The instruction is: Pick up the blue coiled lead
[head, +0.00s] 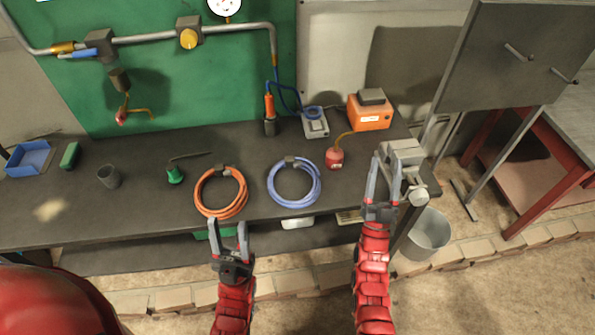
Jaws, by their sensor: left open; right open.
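The blue coiled lead (317,191) lies flat on the dark bench, right of the orange coil, with a dark clip at its back edge. My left gripper (229,234) is open and empty, in front of the bench edge and below the orange coil in the picture. My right gripper (385,182) is open and empty, to the right of the blue coil and apart from it. Its fingers point away from me, near the grey vise. Nothing hides the blue coil.
An orange coil (200,197) lies left of the blue one. A red canister (335,158) stands behind right, and a grey vise (405,152) sits at the bench's right end. A green oil can (175,175) and cup (108,177) stand left. A bucket (427,233) is on the floor.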

